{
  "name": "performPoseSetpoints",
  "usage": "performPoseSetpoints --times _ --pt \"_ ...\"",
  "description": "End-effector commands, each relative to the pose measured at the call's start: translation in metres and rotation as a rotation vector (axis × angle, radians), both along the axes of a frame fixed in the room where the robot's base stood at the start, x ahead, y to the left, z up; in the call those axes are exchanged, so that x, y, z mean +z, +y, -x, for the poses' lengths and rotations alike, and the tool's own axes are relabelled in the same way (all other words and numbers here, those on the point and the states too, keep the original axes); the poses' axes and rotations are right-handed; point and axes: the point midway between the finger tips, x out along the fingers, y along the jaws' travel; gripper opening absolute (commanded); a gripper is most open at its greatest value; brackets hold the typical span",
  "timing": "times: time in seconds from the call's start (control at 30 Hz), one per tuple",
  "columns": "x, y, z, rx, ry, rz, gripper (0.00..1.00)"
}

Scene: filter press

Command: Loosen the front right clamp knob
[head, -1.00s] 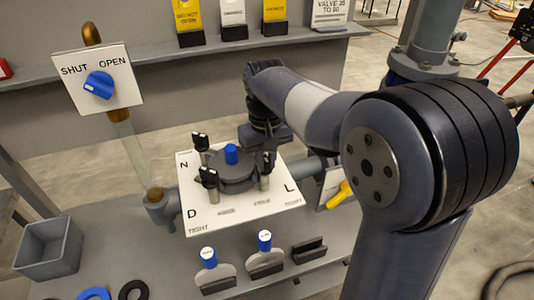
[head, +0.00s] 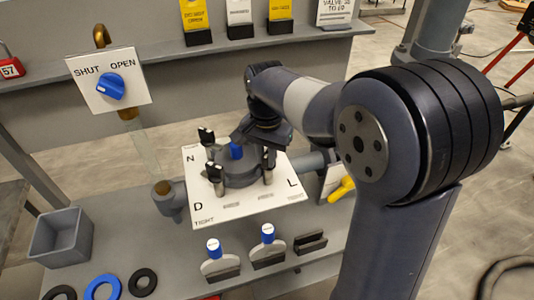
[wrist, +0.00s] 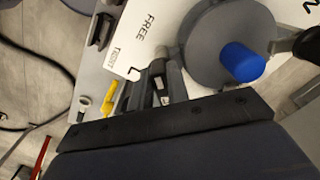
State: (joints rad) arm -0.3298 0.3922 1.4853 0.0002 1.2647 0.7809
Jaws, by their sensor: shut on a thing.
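The grey round press housing (head: 240,174) with a blue cap (head: 236,152) sits on a white plate (head: 235,210) lettered N, D and L. Black clamp knobs stand around it: one at the back left (head: 206,137), one at the front left (head: 214,171) and the front right clamp knob (head: 268,158). My gripper (head: 267,150) comes down from behind onto the front right knob. In the wrist view my gripper (wrist: 160,82) is shut around this knob, partly hidden between the fingers. The blue cap (wrist: 242,62) and the FREE and TIGHT marks show beside it.
A yellow-handled valve (head: 342,190) is right of the plate. Blue-topped tags (head: 214,257) stand in front, with a grey bin (head: 62,237) and rings (head: 102,288) at left. A SHUT/OPEN dial (head: 110,85) is at back left.

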Motion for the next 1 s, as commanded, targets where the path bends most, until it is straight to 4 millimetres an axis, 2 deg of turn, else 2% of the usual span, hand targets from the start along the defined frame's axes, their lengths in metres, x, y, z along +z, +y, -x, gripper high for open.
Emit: performPoseSetpoints --times 0.3,0.7,0.73,1.0 --pt "0.0007 0.0007 -0.0010 -0.067 -0.003 -0.001 0.00" --pt "0.0007 0.0007 -0.0012 -0.072 -0.004 0.000 0.00" --pt "0.0007 0.0007 -0.0012 -0.072 -0.004 0.000 0.19" --pt "0.0003 0.0006 -0.0008 -0.070 -0.001 0.000 0.38"
